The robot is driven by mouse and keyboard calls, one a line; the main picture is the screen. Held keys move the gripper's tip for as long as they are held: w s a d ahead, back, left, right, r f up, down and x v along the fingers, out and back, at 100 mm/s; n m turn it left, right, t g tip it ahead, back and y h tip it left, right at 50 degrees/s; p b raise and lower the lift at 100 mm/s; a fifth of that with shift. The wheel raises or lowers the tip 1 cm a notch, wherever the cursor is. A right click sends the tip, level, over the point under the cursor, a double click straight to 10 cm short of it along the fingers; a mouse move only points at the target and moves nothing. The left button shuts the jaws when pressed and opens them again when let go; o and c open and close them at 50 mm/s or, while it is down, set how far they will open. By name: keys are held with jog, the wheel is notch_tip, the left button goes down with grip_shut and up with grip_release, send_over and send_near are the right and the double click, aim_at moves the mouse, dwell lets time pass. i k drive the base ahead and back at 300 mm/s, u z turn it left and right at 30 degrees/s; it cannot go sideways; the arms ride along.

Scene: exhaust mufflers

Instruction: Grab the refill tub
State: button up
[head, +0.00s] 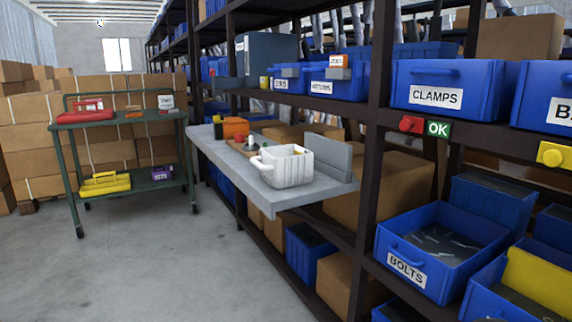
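A white ribbed tub (290,172), which looks like the refill tub, stands upright on a grey pull-out shelf (300,198) in the middle of the head view. A round white handle or loop shows on its left side. I cannot make out what is inside it. My gripper is not in view.
Behind the tub lie small items and an orange box (235,128); a grey upright plate (329,157) stands at its right. A green cart (120,116) stands left. Blue bins (440,245) fill the right rack. Floor (170,270) in front is clear.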

aim_at(282, 166)
jog(key=u, duration=0.65)
jog(key=i, duration=0.85)
jog(key=u, duration=0.95)
